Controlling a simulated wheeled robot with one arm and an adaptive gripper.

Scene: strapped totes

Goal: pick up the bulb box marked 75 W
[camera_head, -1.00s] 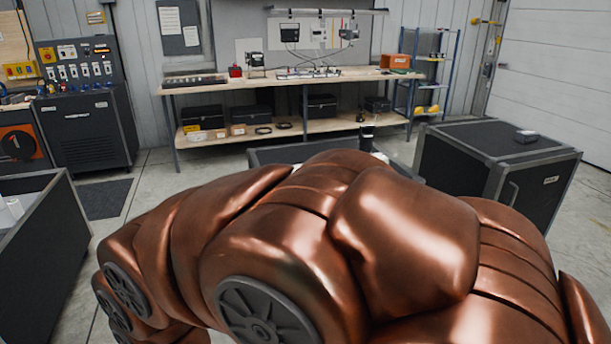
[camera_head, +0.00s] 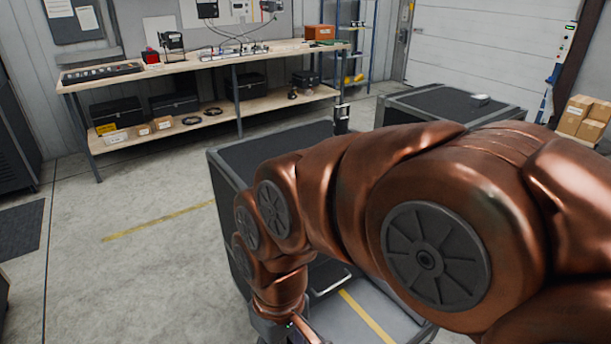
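No box with a readable 75 W mark shows. A small pale box (camera_head: 480,99) lies on a black case at the right, and its marking is too small to read. A large dark tote (camera_head: 228,205) stands mid-picture, partly hidden behind my copper arm. A yellow strap (camera_head: 366,316) shows on a grey surface below my arm. My gripper (camera_head: 290,331) is only partly in view at the bottom edge, beside the tote. Its fingers are cut off or hidden, so I cannot see whether it holds anything.
A wooden workbench (camera_head: 200,70) with tools and a lower shelf of black cases runs along the back wall. The black case (camera_head: 440,101) stands behind the tote. Cardboard boxes (camera_head: 583,115) are at the far right. Open floor lies to the left.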

